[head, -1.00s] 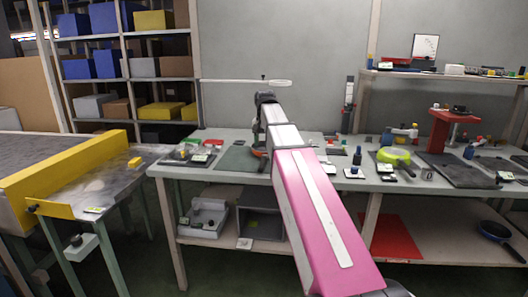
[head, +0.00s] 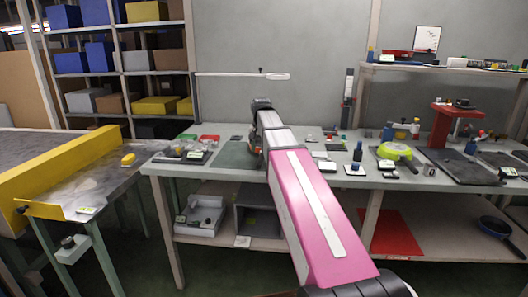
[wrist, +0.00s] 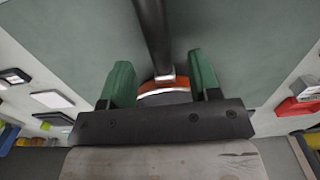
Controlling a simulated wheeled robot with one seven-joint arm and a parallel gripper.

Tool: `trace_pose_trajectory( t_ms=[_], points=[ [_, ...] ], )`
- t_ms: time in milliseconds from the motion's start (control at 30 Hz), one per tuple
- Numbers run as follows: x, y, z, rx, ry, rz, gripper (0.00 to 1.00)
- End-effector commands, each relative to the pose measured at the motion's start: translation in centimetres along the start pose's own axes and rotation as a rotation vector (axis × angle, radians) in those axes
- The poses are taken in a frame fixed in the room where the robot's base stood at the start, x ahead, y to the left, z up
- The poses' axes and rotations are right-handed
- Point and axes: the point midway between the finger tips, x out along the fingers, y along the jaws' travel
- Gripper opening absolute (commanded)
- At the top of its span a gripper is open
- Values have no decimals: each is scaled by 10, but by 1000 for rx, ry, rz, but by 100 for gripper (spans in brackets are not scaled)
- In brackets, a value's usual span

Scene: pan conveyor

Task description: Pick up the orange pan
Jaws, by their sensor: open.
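The orange pan shows in the wrist view as an orange rim (wrist: 163,87) with a dark handle (wrist: 152,32) running up the picture. My gripper (wrist: 160,68) has two green fingers, open, one on each side of the pan's handle end. The handle lies between the fingers, with a gap showing on both sides. Much of the pan's body is hidden behind the dark gripper bar. In the head view my arm hides the pan and the fingertips, over the dark green mat (head: 236,154) on the workbench.
A lime green pan (head: 394,152) stands on the bench to the right, and a blue pan (head: 502,229) lies on the shelf below. Small items crowd the bench (head: 300,174) around the mat. A yellow-railed conveyor (head: 60,165) stands at left.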

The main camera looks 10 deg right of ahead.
Motion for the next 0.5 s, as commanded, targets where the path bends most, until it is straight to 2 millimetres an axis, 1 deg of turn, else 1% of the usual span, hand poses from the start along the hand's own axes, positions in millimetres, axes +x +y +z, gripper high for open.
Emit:
trace_pose_trajectory(
  t_ms=[200, 300, 500],
  points=[
    [29, 2, 2, 0, -2, 0, 57],
    [40, 2, 2, 0, -1, 0, 57],
    [44, 2, 1, 0, 0, 0, 57]
  ],
)
